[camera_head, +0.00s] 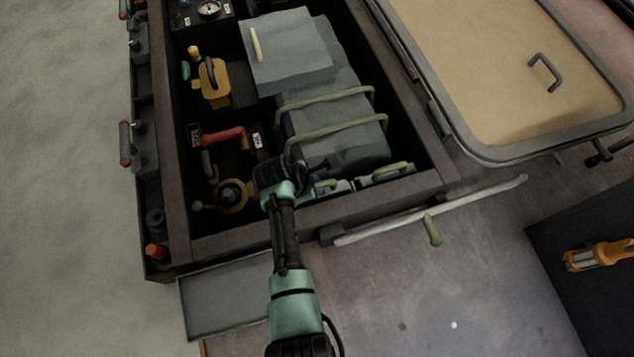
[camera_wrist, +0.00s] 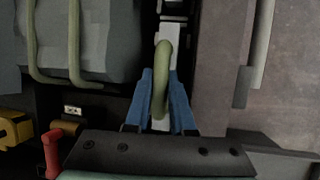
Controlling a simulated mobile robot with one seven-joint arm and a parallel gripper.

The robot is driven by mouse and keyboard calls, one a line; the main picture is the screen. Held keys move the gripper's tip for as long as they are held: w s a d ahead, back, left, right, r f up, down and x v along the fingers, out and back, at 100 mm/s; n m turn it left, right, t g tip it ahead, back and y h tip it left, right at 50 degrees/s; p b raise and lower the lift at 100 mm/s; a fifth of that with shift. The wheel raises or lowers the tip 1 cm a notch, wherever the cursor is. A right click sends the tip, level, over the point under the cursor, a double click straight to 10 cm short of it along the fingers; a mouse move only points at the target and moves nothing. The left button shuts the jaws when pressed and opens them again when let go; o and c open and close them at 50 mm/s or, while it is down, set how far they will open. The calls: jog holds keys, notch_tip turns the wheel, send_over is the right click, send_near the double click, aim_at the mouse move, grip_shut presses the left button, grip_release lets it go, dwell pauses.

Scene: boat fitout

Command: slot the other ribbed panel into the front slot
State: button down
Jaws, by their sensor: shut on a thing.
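My gripper (camera_head: 322,184) reaches into the front of the open engine box. In the wrist view its blue fingers (camera_wrist: 160,76) are shut on the green handle (camera_wrist: 163,52) of a pale, narrow panel (camera_wrist: 160,125). In the head view this panel (camera_head: 343,187) is mostly hidden by my wrist, low beside the front wall. A second panel (camera_head: 386,174) with a green handle stands to its right along the same wall. Ribs cannot be made out on either panel. The front slot itself is hidden, so I cannot tell how deep the held panel sits.
The grey engine block (camera_head: 335,140) with green rails lies just behind the panels. The box's front wall (camera_head: 385,200) is close in front. Red and yellow valve handles (camera_head: 225,135) are at left. A pale pole (camera_head: 460,208) lies on the deck outside, and a tan hatch lid (camera_head: 490,70) is at right.

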jog(key=shift+f+b, duration=0.75)
jog(key=shift+f, duration=0.4)
jog(key=c, duration=0.7)
grip_release()
jog(key=shift+s, duration=0.1)
jog(key=shift+p+v, duration=5.3)
jog(key=shift+v, duration=1.2)
jog(key=shift+w+r, duration=0.1)
jog(key=shift+w, duration=0.1)
